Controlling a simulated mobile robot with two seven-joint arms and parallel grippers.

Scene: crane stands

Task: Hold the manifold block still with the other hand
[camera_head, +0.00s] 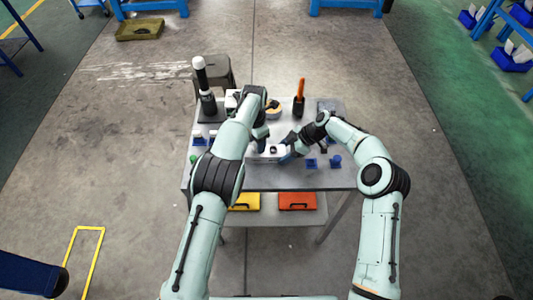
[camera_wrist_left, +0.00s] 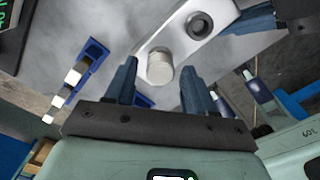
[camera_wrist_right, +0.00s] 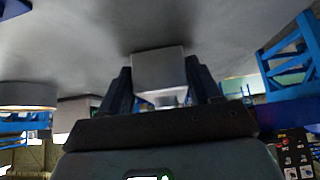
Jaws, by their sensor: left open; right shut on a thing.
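The manifold block (camera_head: 268,154) is a pale block at the middle of the grey table. In the left wrist view the block (camera_wrist_left: 178,38) shows a dark-ringed port (camera_wrist_left: 199,26) and a pale round fitting (camera_wrist_left: 160,68) on its face. My right gripper (camera_head: 289,148) is shut on the block's right end; in the right wrist view the end of the block (camera_wrist_right: 158,72) sits between the fingers. My left gripper (camera_wrist_left: 157,85) is open, its fingers on either side of the round fitting and apart from it. My left arm partly hides the block in the head view.
Blue holders (camera_head: 335,161) stand right of the block on the table (camera_head: 270,181). A black-and-white upright tool (camera_head: 204,85) and an orange-handled tool (camera_head: 299,98) stand at the back. Yellow (camera_head: 246,202) and red-orange (camera_head: 297,201) cases lie on the lower shelf.

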